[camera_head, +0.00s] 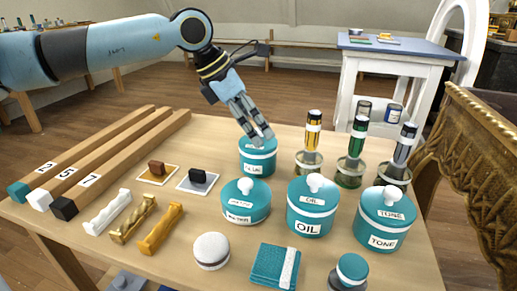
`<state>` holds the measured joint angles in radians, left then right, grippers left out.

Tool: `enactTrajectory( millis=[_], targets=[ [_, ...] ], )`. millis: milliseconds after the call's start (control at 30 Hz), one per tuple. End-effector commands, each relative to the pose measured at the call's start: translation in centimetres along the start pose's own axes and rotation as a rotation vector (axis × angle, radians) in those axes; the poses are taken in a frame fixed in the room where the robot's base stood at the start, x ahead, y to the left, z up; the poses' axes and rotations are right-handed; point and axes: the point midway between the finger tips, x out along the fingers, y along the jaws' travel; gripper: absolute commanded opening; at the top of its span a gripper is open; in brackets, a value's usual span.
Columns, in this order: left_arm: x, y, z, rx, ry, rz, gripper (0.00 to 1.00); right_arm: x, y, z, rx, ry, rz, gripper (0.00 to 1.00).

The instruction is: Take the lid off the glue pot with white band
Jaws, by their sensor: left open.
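My left gripper (262,134) reaches down from the upper left, open, with its fingertips at the top of the back teal pot (258,162). The fingers hide this pot's lid knob, and I cannot tell whether they touch it. Its label is too small to read surely. Another teal pot (245,208) with a white knob and white band stands in front, its labels also unclear. The lidded pot marked OIL (311,214) and the one marked TONE (383,224) stand to the right. I cannot tell which pot is the glue pot. My right gripper is not in view.
Bottles in glass holders (312,150) stand close right of the back pot. Wooden bars (110,160), small blocks on cards (198,180), a round white-topped box (211,250) and a teal cloth (274,266) lie around. A gilt console (485,170) stands at right.

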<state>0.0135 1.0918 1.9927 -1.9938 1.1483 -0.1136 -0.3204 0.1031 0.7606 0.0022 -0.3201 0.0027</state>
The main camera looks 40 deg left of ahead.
Motion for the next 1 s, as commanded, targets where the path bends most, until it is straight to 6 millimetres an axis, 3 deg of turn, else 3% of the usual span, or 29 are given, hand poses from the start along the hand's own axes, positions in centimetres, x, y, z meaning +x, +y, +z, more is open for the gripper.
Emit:
enactTrajectory(
  millis=[33, 133, 467, 1000],
  targets=[
    [1.3, -0.2, -0.2, -0.004, -0.002, -0.004, 1.00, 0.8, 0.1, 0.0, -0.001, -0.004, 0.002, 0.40],
    [2.3, -0.1, -0.1, -0.002, -0.002, -0.002, 1.00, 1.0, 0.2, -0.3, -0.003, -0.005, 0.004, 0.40],
    [2.6, -0.1, 0.0, 0.001, 0.000, 0.000, 0.99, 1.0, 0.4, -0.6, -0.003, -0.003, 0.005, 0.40],
    [2.6, -0.1, 0.0, 0.000, 0.000, 0.000, 0.28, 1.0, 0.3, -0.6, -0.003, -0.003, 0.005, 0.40]
  ],
)
